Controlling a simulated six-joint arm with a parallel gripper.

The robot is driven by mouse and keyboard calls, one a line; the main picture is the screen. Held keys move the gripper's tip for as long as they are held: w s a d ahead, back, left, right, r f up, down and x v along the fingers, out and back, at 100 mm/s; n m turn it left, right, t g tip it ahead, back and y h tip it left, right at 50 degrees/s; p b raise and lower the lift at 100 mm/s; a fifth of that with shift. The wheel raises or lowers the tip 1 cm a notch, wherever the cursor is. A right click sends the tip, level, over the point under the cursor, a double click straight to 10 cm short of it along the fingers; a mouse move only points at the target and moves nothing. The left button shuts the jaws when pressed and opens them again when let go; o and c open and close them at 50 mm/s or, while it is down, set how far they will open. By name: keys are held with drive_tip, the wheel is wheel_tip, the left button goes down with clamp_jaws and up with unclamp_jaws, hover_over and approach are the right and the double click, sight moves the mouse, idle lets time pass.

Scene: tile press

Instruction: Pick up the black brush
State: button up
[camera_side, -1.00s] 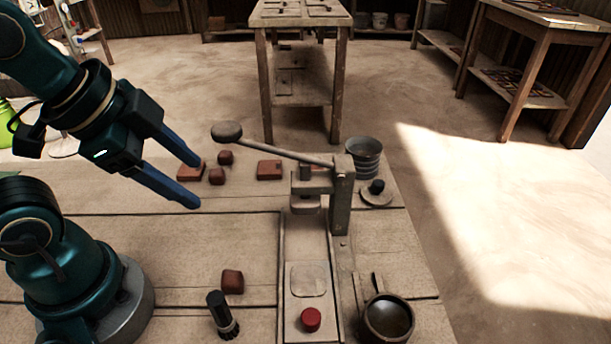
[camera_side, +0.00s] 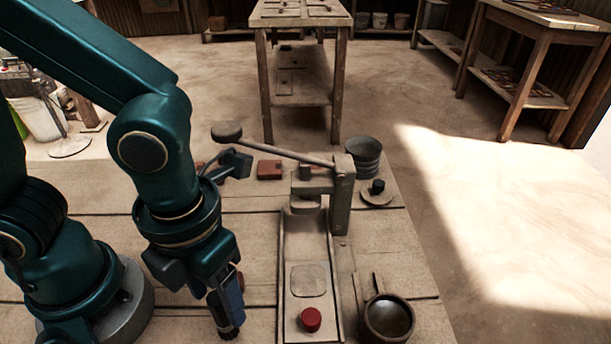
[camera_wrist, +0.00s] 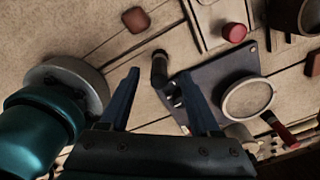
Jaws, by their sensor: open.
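The black brush (camera_wrist: 159,70) lies on the bench, its dark handle showing ahead of my fingers in the wrist view. In the side view only its lower end (camera_side: 229,333) shows, below my fingers. My gripper (camera_side: 229,312) points down at the brush with blue fingers and hides most of it. In the wrist view my gripper (camera_wrist: 158,76) is open, one finger to each side of the brush. I cannot tell whether the fingers touch it.
A red-brown clay lump (camera_wrist: 136,19) lies close by. The wooden press (camera_side: 341,195), its tray with a red knob (camera_side: 311,319), and a dark bowl (camera_side: 389,317) stand to the right. A dark panel (camera_wrist: 215,76) bearing a pale disc lies beside the brush in the wrist view.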

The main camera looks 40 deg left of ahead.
sight(222, 313)
drive_tip(key=shift+f, duration=2.25)
clamp_jaws()
